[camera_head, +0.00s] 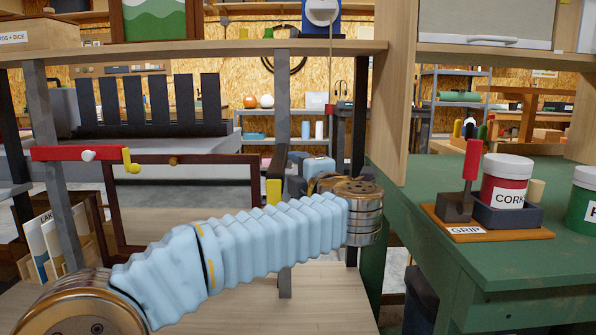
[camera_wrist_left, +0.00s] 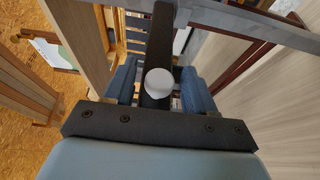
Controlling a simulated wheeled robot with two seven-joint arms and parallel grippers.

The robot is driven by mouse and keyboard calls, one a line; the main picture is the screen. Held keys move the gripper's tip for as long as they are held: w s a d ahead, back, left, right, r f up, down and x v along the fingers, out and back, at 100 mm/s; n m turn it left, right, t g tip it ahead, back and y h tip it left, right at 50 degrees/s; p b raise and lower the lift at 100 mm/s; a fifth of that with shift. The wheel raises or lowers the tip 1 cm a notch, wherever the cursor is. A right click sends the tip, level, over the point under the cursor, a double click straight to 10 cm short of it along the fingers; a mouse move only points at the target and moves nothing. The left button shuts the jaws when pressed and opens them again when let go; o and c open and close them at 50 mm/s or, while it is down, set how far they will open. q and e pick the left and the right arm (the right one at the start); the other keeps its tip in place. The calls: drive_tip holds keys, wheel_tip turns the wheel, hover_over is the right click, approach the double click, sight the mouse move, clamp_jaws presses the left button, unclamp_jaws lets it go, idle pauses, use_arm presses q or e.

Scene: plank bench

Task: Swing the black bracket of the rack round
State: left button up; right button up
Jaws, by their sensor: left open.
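The black bracket (camera_head: 277,163) juts from a grey upright post of the rack (camera_head: 283,118) at the middle of the head view. Its near end is yellow. In the left wrist view the black bracket (camera_wrist_left: 159,40) runs down from the top, with a white round knob (camera_wrist_left: 159,82) on it. My left gripper (camera_head: 305,170) is just right of the bracket in the head view. Its blue fingers (camera_wrist_left: 158,88) are open, one on each side of the knob, with gaps visible. The arm's wrist partly hides the gripper in the head view. My right gripper is not in view.
A red bracket (camera_head: 70,154) with a white knob and yellow end is on the left post. A dark red frame (camera_head: 190,159) stands behind. A green bench (camera_head: 530,265) at right holds a red-handled tool (camera_head: 471,165) and a CORK jar (camera_head: 505,180). A shelf (camera_head: 190,50) spans above.

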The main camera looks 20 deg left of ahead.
use_arm(q)
drive_tip(key=shift+w, duration=0.1)
clamp_jaws()
idle(0.3)
drive_tip(key=shift+a, duration=0.1)
